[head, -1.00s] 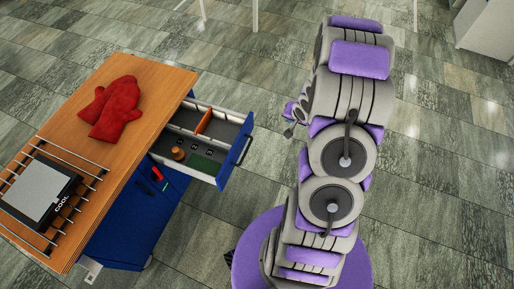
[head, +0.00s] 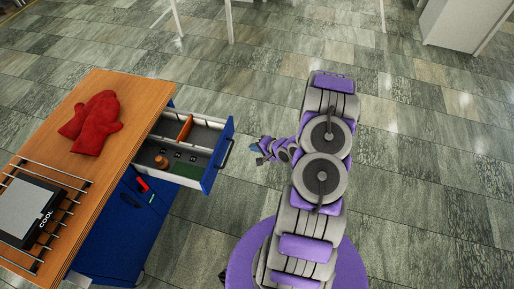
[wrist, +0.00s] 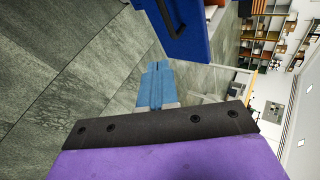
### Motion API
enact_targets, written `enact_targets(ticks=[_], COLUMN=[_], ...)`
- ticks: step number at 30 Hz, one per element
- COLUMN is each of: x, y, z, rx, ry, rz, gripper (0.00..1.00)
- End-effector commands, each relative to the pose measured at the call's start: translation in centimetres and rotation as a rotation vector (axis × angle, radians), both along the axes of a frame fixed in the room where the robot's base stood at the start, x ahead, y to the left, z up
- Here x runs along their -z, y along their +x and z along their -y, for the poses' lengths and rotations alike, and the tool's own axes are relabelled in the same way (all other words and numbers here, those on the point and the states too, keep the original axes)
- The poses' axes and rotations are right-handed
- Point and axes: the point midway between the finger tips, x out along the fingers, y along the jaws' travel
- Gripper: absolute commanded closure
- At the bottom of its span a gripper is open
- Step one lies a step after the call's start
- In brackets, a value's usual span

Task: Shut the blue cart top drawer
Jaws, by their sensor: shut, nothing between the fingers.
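The blue cart (head: 122,232) stands at the left in the head view, with a wooden top (head: 82,160). Its top drawer (head: 190,148) is pulled out to the right, showing dividers and small items inside. The blue drawer front (head: 219,155) has a dark handle (head: 227,153). My gripper (head: 256,154) is to the right of the drawer front, apart from it. In the wrist view, my gripper's blue fingers (wrist: 155,82) are together and empty. The drawer front (wrist: 190,35) with its dark handle shows above them.
Red mitts (head: 91,123) and a wire rack (head: 45,215) holding a dark box labelled COOL (head: 28,210) lie on the cart top. Shelves (wrist: 268,40) stand in the distance.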

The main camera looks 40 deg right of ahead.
Motion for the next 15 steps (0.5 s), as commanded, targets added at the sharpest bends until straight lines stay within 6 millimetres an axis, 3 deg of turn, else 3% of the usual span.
enact_targets(ticks=[9,15], x=[4.0,4.2], y=[4.7,7.3], z=[-1.7,-2.4], rx=[-0.004,-0.003], ry=[-0.004,-0.005], rz=[0.002,0.005], gripper=[1.0,1.0])
